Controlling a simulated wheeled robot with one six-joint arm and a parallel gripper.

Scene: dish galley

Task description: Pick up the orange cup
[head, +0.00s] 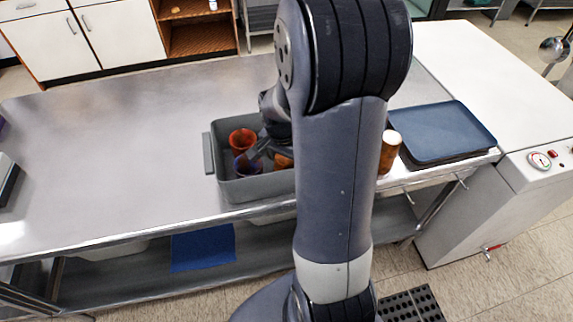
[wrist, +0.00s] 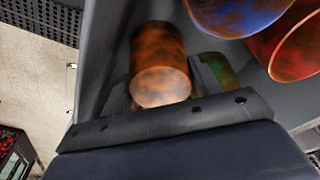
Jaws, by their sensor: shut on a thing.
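The orange cup (wrist: 160,68), brown-stained, is between the fingers of my gripper in the wrist view, its pale round end facing the camera. In the head view only a small part of the orange cup (head: 284,161) shows, inside the grey bin (head: 207,154), with my arm hiding the rest. My gripper (head: 264,150) is shut on it, low in the bin. Whether the cup touches the bin floor cannot be told.
A red cup (head: 242,141) and a blue-purple cup (head: 246,167) stand in the bin, left of my gripper. A greenish thing (wrist: 218,72) shows beside the orange cup. A brown cylinder (head: 389,155) and blue trays (head: 440,130) are right of my arm. The left counter (head: 110,150) is mostly clear.

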